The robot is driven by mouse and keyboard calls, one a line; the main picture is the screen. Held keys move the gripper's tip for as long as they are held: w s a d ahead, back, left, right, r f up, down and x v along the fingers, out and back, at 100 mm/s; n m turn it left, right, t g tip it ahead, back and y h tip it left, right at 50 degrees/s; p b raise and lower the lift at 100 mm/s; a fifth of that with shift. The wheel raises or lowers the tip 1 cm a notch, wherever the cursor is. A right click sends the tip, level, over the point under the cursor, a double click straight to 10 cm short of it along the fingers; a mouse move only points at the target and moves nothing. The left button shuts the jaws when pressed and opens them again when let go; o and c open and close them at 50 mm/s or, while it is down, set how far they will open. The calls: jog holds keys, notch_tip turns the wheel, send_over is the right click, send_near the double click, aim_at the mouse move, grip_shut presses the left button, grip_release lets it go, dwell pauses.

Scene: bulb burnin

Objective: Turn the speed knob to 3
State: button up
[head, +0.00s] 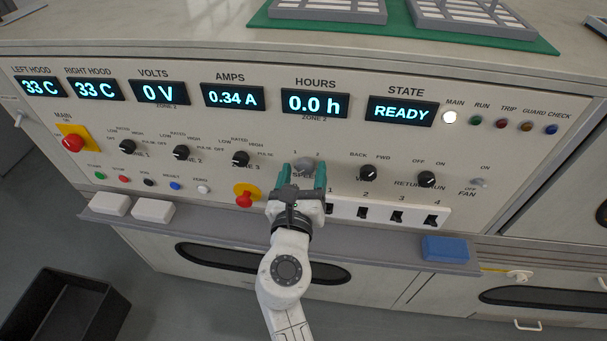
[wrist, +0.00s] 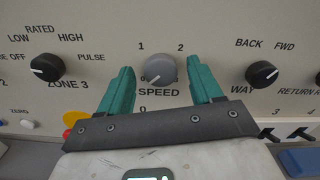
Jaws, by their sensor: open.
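The grey speed knob (wrist: 159,68) sits on the panel above the word SPEED, with marks 1 and 2 above it and a 0 below. I cannot make out its pointer clearly. In the head view the knob (head: 303,165) is partly hidden by my gripper. My gripper (head: 303,177) is open in front of it, with one green finger on each side. In the wrist view the fingers of my gripper (wrist: 161,76) stand left and right of the knob with gaps between. I cannot tell how far their tips are from the panel.
The zone 3 knob (head: 240,159) is left of my gripper and the way knob (head: 367,173) is right. A red button on yellow (head: 245,199) and a switch strip (head: 390,213) are close by. A ledge (head: 360,249) with a blue block (head: 450,248) runs below.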

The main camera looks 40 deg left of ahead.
jog(key=c, duration=1.1)
jog(key=shift+o, duration=0.2)
